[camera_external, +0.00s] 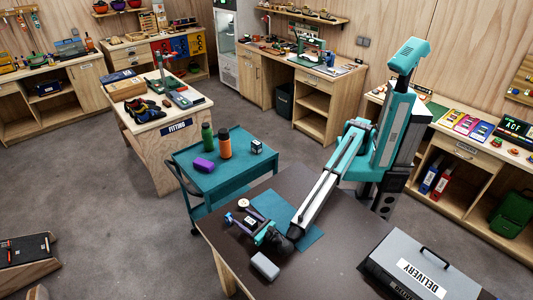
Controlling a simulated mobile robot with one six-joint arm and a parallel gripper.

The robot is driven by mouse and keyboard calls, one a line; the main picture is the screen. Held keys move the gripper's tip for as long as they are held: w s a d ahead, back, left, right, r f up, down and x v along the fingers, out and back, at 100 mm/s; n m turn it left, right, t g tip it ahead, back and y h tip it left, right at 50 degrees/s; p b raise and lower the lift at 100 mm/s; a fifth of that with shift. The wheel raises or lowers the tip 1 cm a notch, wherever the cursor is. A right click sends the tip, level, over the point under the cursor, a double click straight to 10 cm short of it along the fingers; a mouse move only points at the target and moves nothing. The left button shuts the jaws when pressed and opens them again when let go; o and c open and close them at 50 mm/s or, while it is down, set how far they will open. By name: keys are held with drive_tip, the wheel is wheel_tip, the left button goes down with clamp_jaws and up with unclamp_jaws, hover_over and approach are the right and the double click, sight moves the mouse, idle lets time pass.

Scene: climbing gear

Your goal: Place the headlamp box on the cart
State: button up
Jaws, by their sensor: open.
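The teal cart (190,157) stands beyond the dark table. A small white-and-dark box (256,147) stands upright on its right side; it looks like the headlamp box, but its print is too small to read. A green bottle (207,138), an orange bottle (225,144) and a purple case (203,165) are also on the cart. My gripper (237,222) is open, low over the dark table near its cart-side edge, apart from the small box. Its fingers are small here, and I see nothing held between them.
The dark table (310,270) carries a teal mat (310,235), a grey block (265,266), a small white round item (243,203) and a large grey DELIVERY case (410,270). The FITTING bench (150,155) stands behind the cart. Floor at left is mostly clear.

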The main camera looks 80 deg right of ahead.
drive_tip(key=c, duration=1.3)
drive_tip(key=shift+r, duration=0.15)
drive_tip(key=shift+r, duration=0.5)
wheel_tip(320, 180, up, 2)
drive_tip(key=shift+r+b, duration=0.1)
drive_tip(key=shift+b, duration=0.3)
drive_tip(key=s+d, duration=0.3)
drive_tip(key=s, duration=0.1)
drive_tip(key=s+d+r+b, duration=0.1)
drive_tip(key=s+d, duration=0.6)
drive_tip(key=s, duration=0.1)
drive_tip(key=shift+s+d+r+b, duration=0.1)
drive_tip(key=shift+d+r+b, duration=0.15)
drive_tip(key=shift+b, duration=0.15)
